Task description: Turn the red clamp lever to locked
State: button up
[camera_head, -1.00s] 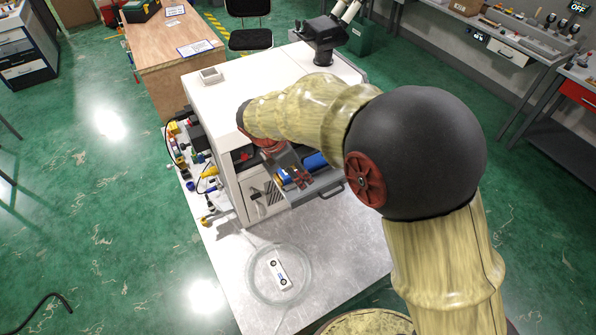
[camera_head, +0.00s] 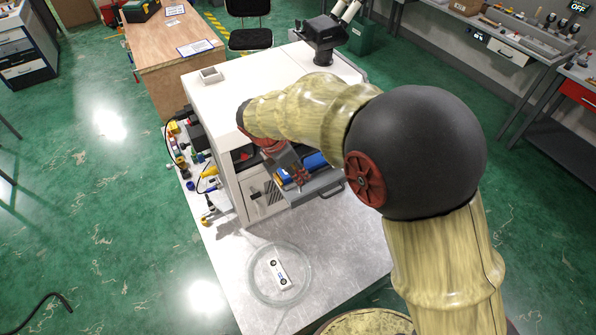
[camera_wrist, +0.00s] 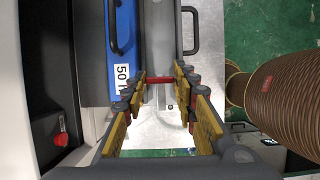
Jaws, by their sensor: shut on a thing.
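The red clamp lever (camera_wrist: 159,80) shows in the wrist view as a short red bar lying crosswise between my fingertips, in front of a grey cylindrical part. My gripper (camera_wrist: 161,82) is shut on it, with yellow-padded fingers on either side. The fingers hide the lever's ends, so its full angle is hard to read. In the head view my gripper (camera_head: 298,176) is small and partly hidden by my arm, at the open front of the white machine (camera_head: 232,97). A blue block (camera_head: 314,161) labelled "50" (camera_wrist: 122,78) sits beside the lever.
A grey tray (camera_head: 322,187) with a black handle (camera_wrist: 189,30) sticks out of the machine. A red knob (camera_wrist: 61,139) is on the dark panel at left. A clear round dish (camera_head: 252,283) holding a white device (camera_head: 278,273) stands on the metal tabletop (camera_head: 345,235).

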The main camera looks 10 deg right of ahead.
jog(key=shift+m, duration=0.4)
jog(key=m+g, duration=0.1)
jog(key=m+p, duration=0.1)
jog(key=m, duration=0.1)
jog(key=shift+w+m+g+p, duration=0.2)
jog(key=shift+m+g+p, duration=0.1)
jog(key=shift+g, duration=0.1)
jog(key=m, duration=0.2)
jog(key=m+g+p, duration=0.1)
jog(key=m, duration=0.1)
jog(key=shift+w+m+g, duration=0.1)
jog(key=shift+m+g, duration=0.2)
jog(key=m, duration=0.2)
jog(key=m+g, duration=0.1)
jog(key=m, duration=0.1)
jog(key=shift+w+d+g+y+p, duration=0.1)
jog(key=shift+g+y+p, duration=0.2)
jog(key=shift+y+p, duration=0.1)
jog(key=shift+m+g+y, duration=0.4)
jog(key=shift+m+y, duration=0.4)
jog(key=shift+m, duration=1.7)
jog(key=o, duration=1.2)
jog(key=shift+c, duration=0.2)
